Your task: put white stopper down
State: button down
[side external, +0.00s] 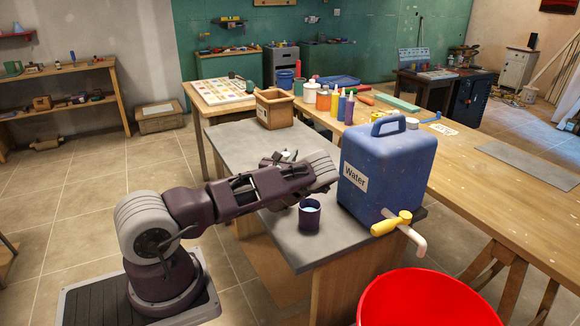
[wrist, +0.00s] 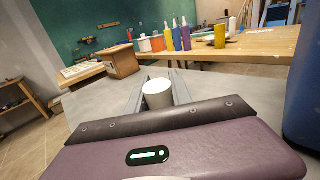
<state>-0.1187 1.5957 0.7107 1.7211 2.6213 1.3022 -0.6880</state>
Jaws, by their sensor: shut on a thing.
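The white stopper (wrist: 158,93) is a short white cylinder between the fingers of my gripper (wrist: 162,84) in the wrist view. My gripper is shut on it. In the side view my gripper (side external: 279,157) is over the grey table top (side external: 228,148), left of the blue water jug. Only a small pale part of the stopper shows there between the fingers. I cannot tell whether its underside touches the table.
The blue jug (side external: 385,165) with a yellow tap (side external: 391,223) stands at the table's right end. A dark cup (side external: 309,220) stands near the front edge, below my forearm. A cardboard box (side external: 274,110) stands at the back. A red bucket (side external: 428,300) is at front right. The left tabletop is clear.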

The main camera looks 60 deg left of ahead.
notch_tip(320, 180, down, 8)
jog(key=shift+r, duration=0.1)
jog(key=c, duration=1.1)
grip_release()
jog(key=shift+f, duration=0.2)
jog(key=shift+c, duration=0.2)
